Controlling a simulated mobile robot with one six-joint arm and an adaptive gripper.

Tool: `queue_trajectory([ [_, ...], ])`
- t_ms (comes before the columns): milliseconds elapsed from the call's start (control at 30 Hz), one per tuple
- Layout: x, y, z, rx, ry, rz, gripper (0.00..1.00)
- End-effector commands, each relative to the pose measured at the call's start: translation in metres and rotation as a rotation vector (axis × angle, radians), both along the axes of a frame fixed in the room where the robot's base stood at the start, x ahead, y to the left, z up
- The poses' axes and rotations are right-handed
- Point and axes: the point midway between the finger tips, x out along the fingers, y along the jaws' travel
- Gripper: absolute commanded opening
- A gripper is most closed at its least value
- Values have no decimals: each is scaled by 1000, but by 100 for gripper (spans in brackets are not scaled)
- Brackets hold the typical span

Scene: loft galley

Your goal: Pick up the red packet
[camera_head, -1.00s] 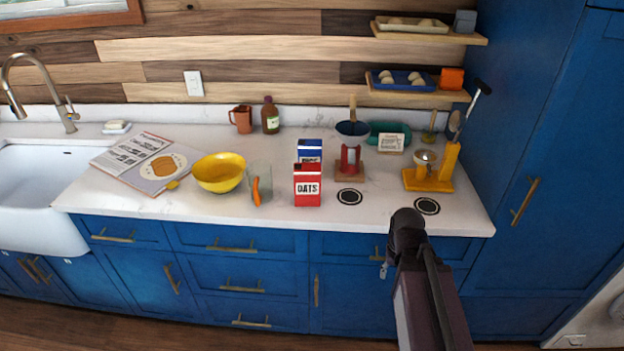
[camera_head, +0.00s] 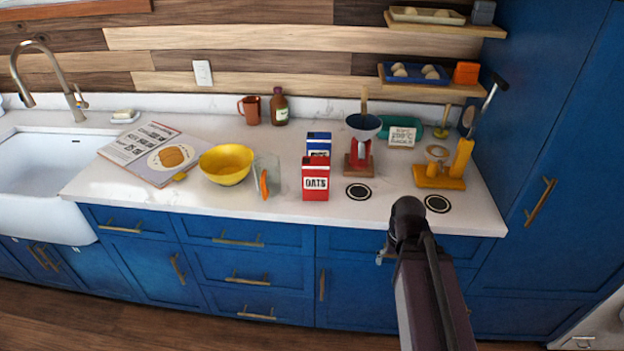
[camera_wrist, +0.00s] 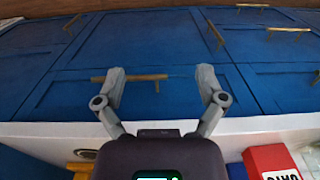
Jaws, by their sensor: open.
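The red packet (camera_head: 316,178), labelled OATS, stands upright on the white counter near its front edge. It also shows at the lower right of the wrist view (camera_wrist: 270,163), partly cut off by the frame. A blue and white packet (camera_head: 318,145) stands close behind it. My gripper (camera_wrist: 161,85) is open, with nothing between its two fingers. In the wrist view it is in front of the blue cabinet fronts, with the red packet off to its right side. In the head view my arm hides most of the gripper, right of and below the packet.
A glass (camera_head: 266,175) with an orange thing in it and a yellow bowl (camera_head: 226,164) stand left of the packet. A red stand with a dark funnel (camera_head: 363,128) is behind right. A yellow stand (camera_head: 441,176) is further right.

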Motion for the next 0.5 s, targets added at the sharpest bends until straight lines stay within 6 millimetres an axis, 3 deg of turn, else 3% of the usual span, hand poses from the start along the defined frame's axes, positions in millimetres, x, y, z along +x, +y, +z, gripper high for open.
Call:
queue_trajectory([
  [167, 20, -4, 7, 69, 11, -87, 100],
  [367, 62, 20, 25, 237, 63, -316, 100],
  [500, 100, 42, 46, 388, 145, -526, 100],
])
